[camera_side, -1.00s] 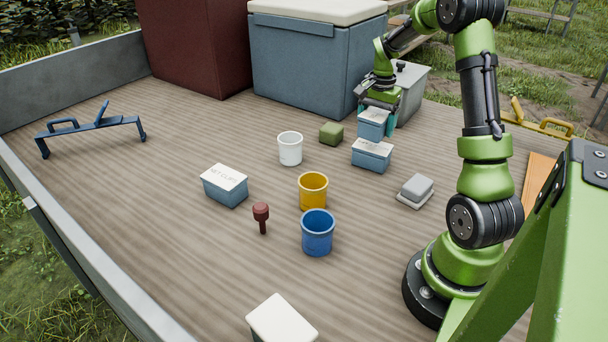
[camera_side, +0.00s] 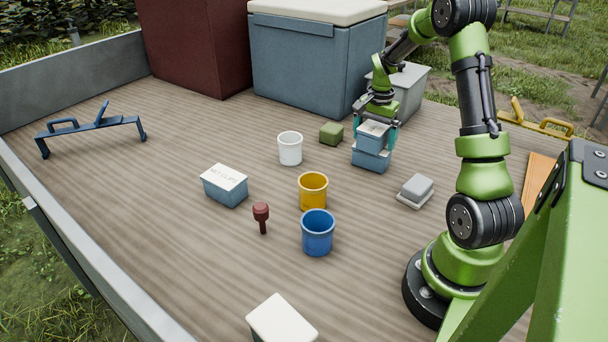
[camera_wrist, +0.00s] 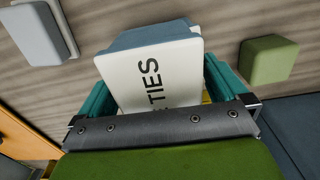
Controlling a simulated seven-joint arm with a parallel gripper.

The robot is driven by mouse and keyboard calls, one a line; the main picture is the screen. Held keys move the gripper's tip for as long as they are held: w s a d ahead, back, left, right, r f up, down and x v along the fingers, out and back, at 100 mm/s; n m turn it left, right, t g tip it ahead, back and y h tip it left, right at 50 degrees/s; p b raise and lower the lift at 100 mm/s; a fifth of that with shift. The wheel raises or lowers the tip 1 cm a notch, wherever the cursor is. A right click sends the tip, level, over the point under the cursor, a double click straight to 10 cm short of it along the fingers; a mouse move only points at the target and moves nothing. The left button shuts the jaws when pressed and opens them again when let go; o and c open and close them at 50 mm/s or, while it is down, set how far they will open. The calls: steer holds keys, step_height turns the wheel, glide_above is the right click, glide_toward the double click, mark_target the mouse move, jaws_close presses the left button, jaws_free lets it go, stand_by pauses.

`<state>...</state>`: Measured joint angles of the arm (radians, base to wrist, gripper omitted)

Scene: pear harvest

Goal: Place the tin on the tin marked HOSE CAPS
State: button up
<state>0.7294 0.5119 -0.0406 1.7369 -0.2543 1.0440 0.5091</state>
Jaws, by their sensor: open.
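A blue tin (camera_side: 372,142) with a white lid sits on another blue tin (camera_side: 369,161) in the side view, and the two look in contact and roughly aligned. The upper lid (camera_wrist: 158,75) shows the letters TIES in the wrist view, with the rest of its label hidden by my gripper. The lower tin's lid is mostly covered, and I cannot read its label. My gripper (camera_side: 376,136) is open, with its teal fingers on either side of the upper tin.
A green block (camera_side: 331,133) and a white cup (camera_side: 290,148) stand to the left. A NET CLIPS tin (camera_side: 225,187), yellow cup (camera_side: 313,191) and blue cup (camera_side: 318,233) are nearer. A grey box (camera_side: 410,88) stands just behind my gripper.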

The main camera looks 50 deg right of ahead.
mark_target(376, 124)
step_height(376, 124, up, 12)
steer(key=shift+f, duration=0.15)
steer(key=shift+a+r, duration=0.1)
steer(key=shift+r, duration=0.2)
steer(key=a+r+n+t, duration=0.2)
steer(key=a+r+n, duration=0.15)
steer(key=a, duration=0.65)
steer(key=a+r+n+t, duration=0.2)
steer(key=a+r+n, duration=0.15)
steer(key=a, duration=0.55)
steer(key=s+a+f+n+t+y, duration=0.1)
steer(key=s+a+n, duration=0.2)
steer(key=a, duration=0.4)
steer(key=s+a+f+n+t+y, duration=0.1)
steer(key=s+a+n+t, duration=0.1)
steer(key=s+a+n, duration=0.2)
steer(key=s+a, duration=0.1)
steer(key=a, duration=0.2)
